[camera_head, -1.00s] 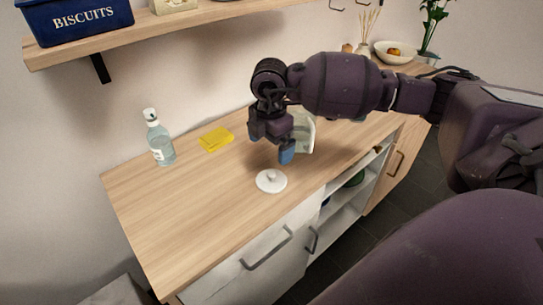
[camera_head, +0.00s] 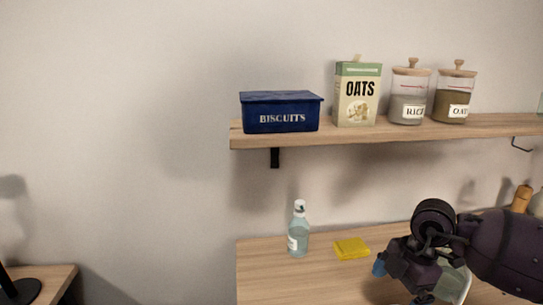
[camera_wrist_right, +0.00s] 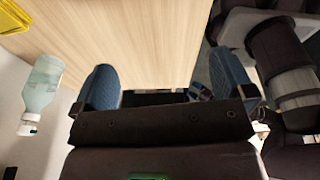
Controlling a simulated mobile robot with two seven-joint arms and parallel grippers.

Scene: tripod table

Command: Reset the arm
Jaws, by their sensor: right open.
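My right arm comes in from the right at the bottom of the head view. Its dark purple gripper (camera_head: 402,283) is over the wooden counter (camera_head: 285,275), right of the yellow cloth. In the right wrist view, the two blue fingers of the right gripper (camera_wrist_right: 168,86) are spread apart with nothing between them. Bare counter top (camera_wrist_right: 130,35) shows beyond them. My left gripper is in neither view.
A soap bottle (camera_head: 298,232) and a folded yellow cloth (camera_head: 351,248) rest on the counter left of the gripper. Above, a wooden shelf (camera_head: 380,133) holds a blue biscuit box (camera_head: 280,112), an oats box (camera_head: 358,95) and two jars (camera_head: 410,95).

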